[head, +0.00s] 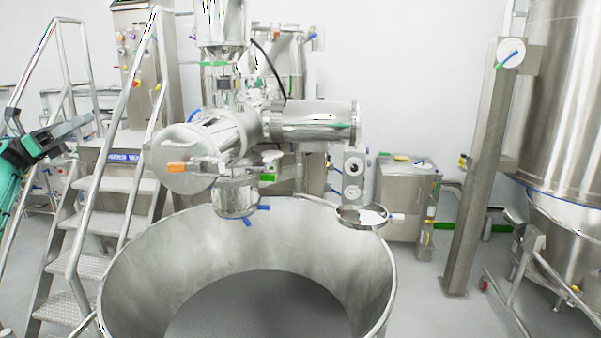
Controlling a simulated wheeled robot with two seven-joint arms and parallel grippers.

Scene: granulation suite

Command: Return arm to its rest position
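My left arm, teal and dark grey, comes in from the left edge in the head view. Its gripper (80,126) is raised in front of the metal stairs and points to the right. Nothing shows held in it, but I cannot make out whether its fingers are apart. It is clear of the large steel bowl (240,245), which stands open in the middle foreground. My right arm and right gripper are not in view.
Metal stairs (115,185) with tubular handrails (100,170) rise close to my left gripper. A steel machine (215,140) stands over the bowl's back rim. A steel post (480,180) and large vessel (570,110) stand at right. Floor (425,300) is clear right of the bowl.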

